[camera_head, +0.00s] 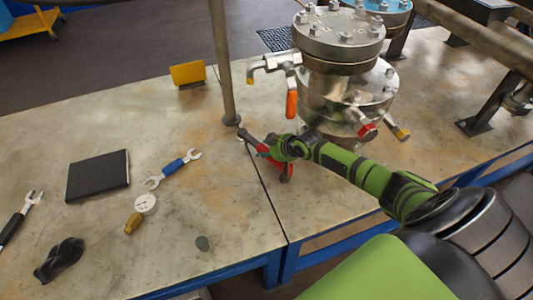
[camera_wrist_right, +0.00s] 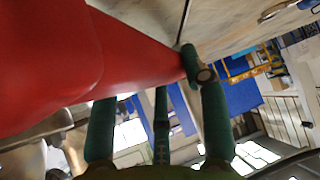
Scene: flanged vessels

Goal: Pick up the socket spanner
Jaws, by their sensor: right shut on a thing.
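The socket spanner (camera_head: 262,148) has a red handle and a dark metal end that points to the upper left, near the foot of a post. My right gripper (camera_head: 280,158), green and dark, is shut on it over the table seam. Part of the spanner is hidden behind the gripper. In the right wrist view the red handle (camera_wrist_right: 90,55) fills the upper left, close against the green fingers (camera_wrist_right: 160,112). Whether the spanner touches the table is hard to tell. My left gripper is not in view.
A flanged steel vessel (camera_head: 343,70) with valve handles stands just behind my right arm. A vertical post (camera_head: 222,65) is close by.

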